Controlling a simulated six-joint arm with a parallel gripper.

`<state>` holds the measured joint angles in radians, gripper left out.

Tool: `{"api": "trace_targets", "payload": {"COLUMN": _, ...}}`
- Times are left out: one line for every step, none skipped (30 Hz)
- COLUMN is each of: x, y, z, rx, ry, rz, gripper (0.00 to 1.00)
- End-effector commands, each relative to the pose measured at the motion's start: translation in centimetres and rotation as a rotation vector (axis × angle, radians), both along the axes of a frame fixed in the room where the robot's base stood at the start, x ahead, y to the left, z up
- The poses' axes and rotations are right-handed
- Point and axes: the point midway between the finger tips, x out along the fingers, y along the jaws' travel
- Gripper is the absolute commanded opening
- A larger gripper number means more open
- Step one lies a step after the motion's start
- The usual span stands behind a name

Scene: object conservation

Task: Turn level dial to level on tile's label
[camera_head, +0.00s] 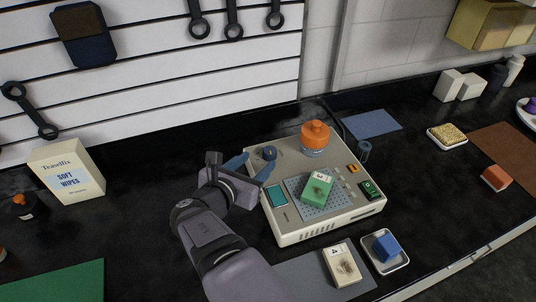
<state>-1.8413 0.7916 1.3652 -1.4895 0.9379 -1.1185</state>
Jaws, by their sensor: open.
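A beige device (318,227) stands on the black bench, with a dark blue round knob (269,153) at its back left that looks like the level dial. Its pointer setting is too small to read. My gripper (252,165) is open over the device's left back edge. Its two blue fingertips are close to the knob, and I cannot tell whether they touch it. A green tile (315,194) with a dark smudge lies on the device's perforated plate (297,190). Its white label (322,177) carries a mark too small to read.
An orange-topped container (314,133) stands on the device's back. A cream tile (340,268) lies on a grey mat in front, beside a white dish (393,263) with a blue block. A wipes box (68,172) stands left. The bench between box and arm is clear.

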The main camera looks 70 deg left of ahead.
Motion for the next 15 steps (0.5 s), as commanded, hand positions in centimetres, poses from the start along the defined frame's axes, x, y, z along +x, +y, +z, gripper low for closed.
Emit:
{"api": "trace_targets", "payload": {"x": 0.0, "y": 0.0, "z": 0.0, "rx": 0.000, "ry": -0.001, "rz": 0.001, "gripper": 0.49}}
{"api": "trace_targets", "payload": {"x": 0.0, "y": 0.1, "z": 0.0, "rx": 0.000, "ry": -0.001, "rz": 0.000, "gripper": 0.49}}
{"api": "trace_targets", "payload": {"x": 0.1, "y": 0.1, "z": 0.0, "rx": 0.000, "ry": 0.000, "rz": 0.000, "gripper": 0.49}}
{"api": "trace_targets", "payload": {"x": 0.2, "y": 0.2, "z": 0.0, "rx": 0.000, "ry": 0.000, "rz": -0.001, "gripper": 0.49}}
{"api": "trace_targets", "payload": {"x": 0.3, "y": 0.3, "z": -0.1, "rx": 0.000, "ry": 0.000, "rz": -0.001, "gripper": 0.49}}
{"api": "trace_targets", "payload": {"x": 0.5, "y": 0.5, "z": -0.2, "rx": 0.000, "ry": 0.000, "rz": -0.002, "gripper": 0.49}}
{"api": "trace_targets", "payload": {"x": 0.7, "y": 0.6, "z": -0.3, "rx": -0.001, "ry": 0.001, "rz": -0.003, "gripper": 0.49}}
{"api": "trace_targets", "payload": {"x": 0.9, "y": 0.8, "z": -0.4, "rx": -0.002, "ry": 0.000, "rz": -0.004, "gripper": 0.49}}
{"api": "trace_targets", "payload": {"x": 1.3, "y": 1.1, "z": -0.5, "rx": 0.000, "ry": 0.000, "rz": -0.004, "gripper": 0.49}}
{"api": "trace_targets", "payload": {"x": 1.5, "y": 1.3, "z": -0.6, "rx": 0.000, "ry": 0.000, "rz": -0.004, "gripper": 0.49}}
{"api": "trace_targets", "payload": {"x": 1.8, "y": 1.5, "z": -0.8, "rx": -0.001, "ry": 0.000, "rz": -0.004, "gripper": 0.49}}
{"api": "trace_targets", "payload": {"x": 2.1, "y": 1.9, "z": -1.0, "rx": 0.000, "ry": 0.001, "rz": -0.004, "gripper": 0.49}}
{"api": "trace_targets", "payload": {"x": 2.4, "y": 2.1, "z": -1.1, "rx": 0.000, "ry": 0.001, "rz": -0.004, "gripper": 0.49}}
{"api": "trace_targets", "payload": {"x": 2.6, "y": 2.4, "z": -1.3, "rx": -0.001, "ry": 0.001, "rz": -0.005, "gripper": 0.49}}
{"api": "trace_targets", "payload": {"x": 3.0, "y": 2.7, "z": -1.5, "rx": 0.000, "ry": 0.001, "rz": -0.006, "gripper": 0.49}}
